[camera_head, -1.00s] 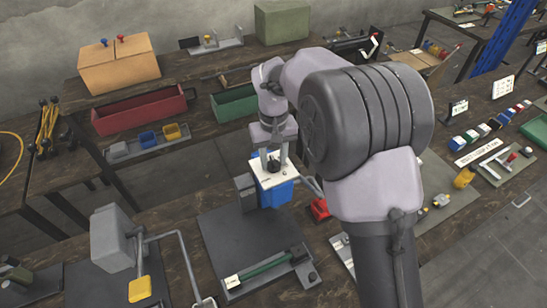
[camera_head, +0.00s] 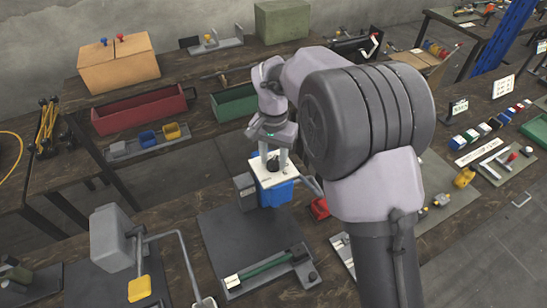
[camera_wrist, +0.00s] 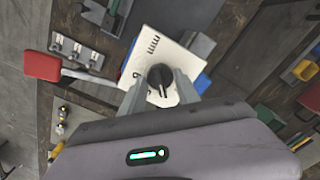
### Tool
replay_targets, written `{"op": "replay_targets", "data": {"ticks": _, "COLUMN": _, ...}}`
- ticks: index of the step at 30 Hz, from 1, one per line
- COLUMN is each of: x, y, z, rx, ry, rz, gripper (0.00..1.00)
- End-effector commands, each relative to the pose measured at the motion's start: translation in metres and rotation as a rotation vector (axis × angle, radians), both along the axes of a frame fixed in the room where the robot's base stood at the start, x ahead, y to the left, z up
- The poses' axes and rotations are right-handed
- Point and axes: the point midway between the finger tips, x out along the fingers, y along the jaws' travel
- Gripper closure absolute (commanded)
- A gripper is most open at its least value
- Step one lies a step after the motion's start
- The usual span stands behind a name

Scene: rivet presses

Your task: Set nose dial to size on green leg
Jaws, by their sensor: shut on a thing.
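The nose dial (camera_wrist: 161,80) is a black round knob with a pale pointer line, on a white plate (camera_wrist: 152,46) with dark marks. In the head view the plate (camera_head: 262,182) tops a blue block (camera_head: 277,195) on the press, and the dial (camera_head: 273,165) shows dark on it. My gripper (camera_wrist: 160,88) is shut on the dial, a finger on either side. The marks under the fingers are hidden, and the others are too small to read. The green leg (camera_head: 268,267) is a green bar with a white tag (camera_head: 233,282) at its left end, lying on the dark base plate.
A grey press with a yellow pad (camera_head: 139,289) stands at the left. A red-ended lever (camera_wrist: 42,66) projects beside the white plate. A red bin (camera_head: 140,110) and a green bin (camera_head: 233,102) stand behind. Small parts lie on the bench to the right.

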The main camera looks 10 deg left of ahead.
Motion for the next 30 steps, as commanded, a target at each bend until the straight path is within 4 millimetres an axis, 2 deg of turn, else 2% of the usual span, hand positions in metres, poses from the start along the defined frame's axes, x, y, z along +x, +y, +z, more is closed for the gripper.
{"op": "replay_targets", "data": {"ticks": 18, "x": 0.0009, "y": 0.0002, "z": 0.0013, "rx": 0.001, "ry": -0.003, "rz": -0.036, "gripper": 1.00}}
{"op": "replay_targets", "data": {"ticks": 19, "x": 0.0009, "y": 0.0002, "z": 0.0013, "rx": 0.001, "ry": -0.003, "rz": -0.036, "gripper": 0.56}}
{"op": "replay_targets", "data": {"ticks": 21, "x": 0.0008, "y": 0.0003, "z": 0.0012, "rx": 0.000, "ry": -0.003, "rz": -0.036, "gripper": 0.42}}
{"op": "replay_targets", "data": {"ticks": 22, "x": 0.0006, "y": 0.0002, "z": 0.0011, "rx": 0.001, "ry": -0.002, "rz": -0.036, "gripper": 0.40}}
{"op": "replay_targets", "data": {"ticks": 30, "x": 0.0004, "y": 0.0001, "z": 0.0010, "rx": 0.001, "ry": -0.001, "rz": -0.036, "gripper": 0.40}}
